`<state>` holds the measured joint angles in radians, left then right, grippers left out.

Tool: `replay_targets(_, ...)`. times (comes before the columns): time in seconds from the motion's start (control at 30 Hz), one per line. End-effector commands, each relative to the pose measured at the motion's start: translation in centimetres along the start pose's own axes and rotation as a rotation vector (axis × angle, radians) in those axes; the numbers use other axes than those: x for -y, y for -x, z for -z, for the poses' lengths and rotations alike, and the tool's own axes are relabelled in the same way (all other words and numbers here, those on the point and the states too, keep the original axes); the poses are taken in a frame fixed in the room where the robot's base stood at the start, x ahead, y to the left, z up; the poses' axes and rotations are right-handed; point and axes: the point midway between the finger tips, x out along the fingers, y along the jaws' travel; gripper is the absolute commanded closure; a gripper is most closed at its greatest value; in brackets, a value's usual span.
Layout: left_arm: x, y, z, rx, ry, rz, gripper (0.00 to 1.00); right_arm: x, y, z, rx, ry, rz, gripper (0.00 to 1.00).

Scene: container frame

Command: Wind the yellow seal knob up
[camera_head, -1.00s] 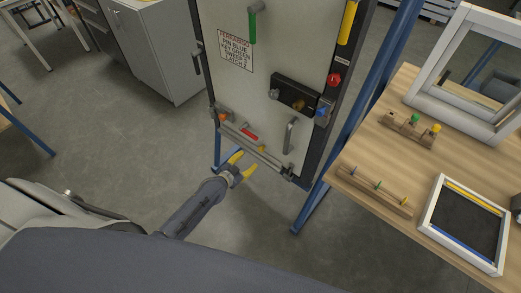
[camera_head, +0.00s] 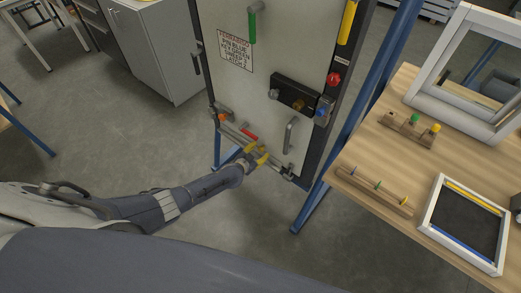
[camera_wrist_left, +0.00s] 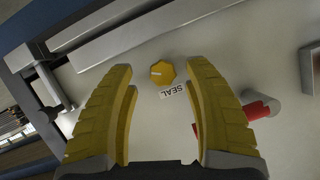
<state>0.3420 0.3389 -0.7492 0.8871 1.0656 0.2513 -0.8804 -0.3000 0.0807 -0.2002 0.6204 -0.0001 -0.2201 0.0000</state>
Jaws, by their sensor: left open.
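The yellow seal knob (camera_wrist_left: 162,73) is a small faceted yellow knob on the pale door panel, with the printed word SEAL beside it in the left wrist view. My left gripper (camera_wrist_left: 160,68) is open, its two yellow fingers on either side of the knob with a visible gap on each side. I cannot tell how far the fingertips are from the panel. In the head view my left gripper (camera_head: 257,153) is at the lower part of the door (camera_head: 270,60), and the knob is hidden behind or between its fingers. My right gripper is not in view.
A red handle (camera_wrist_left: 258,109) sticks out close to the right finger in the left wrist view. A grey pull handle (camera_head: 290,135) and a bottom bar are nearby on the door. A wooden table (camera_head: 350,155) with peg blocks and frames stands to the right.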

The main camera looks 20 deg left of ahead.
Motion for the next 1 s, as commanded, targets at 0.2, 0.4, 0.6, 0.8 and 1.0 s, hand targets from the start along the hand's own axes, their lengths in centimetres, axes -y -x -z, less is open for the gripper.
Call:
replay_targets(0.2,0.2,-1.2,0.1,-0.001,-0.002,0.002,0.49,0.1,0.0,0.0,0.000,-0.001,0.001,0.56)
replay_targets(0.4,0.3,-1.7,0.1,-0.002,-0.003,0.003,0.49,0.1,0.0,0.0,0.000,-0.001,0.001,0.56)
replay_targets(0.6,0.4,-1.8,0.1,-0.003,-0.002,0.003,0.49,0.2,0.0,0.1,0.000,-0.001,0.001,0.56)
replay_targets(0.8,0.3,-1.8,0.1,-0.003,-0.002,0.003,0.48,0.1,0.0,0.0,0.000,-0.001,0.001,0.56)
replay_targets(1.0,0.3,-1.8,0.1,-0.002,-0.002,0.003,0.71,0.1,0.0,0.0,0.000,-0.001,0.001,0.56)
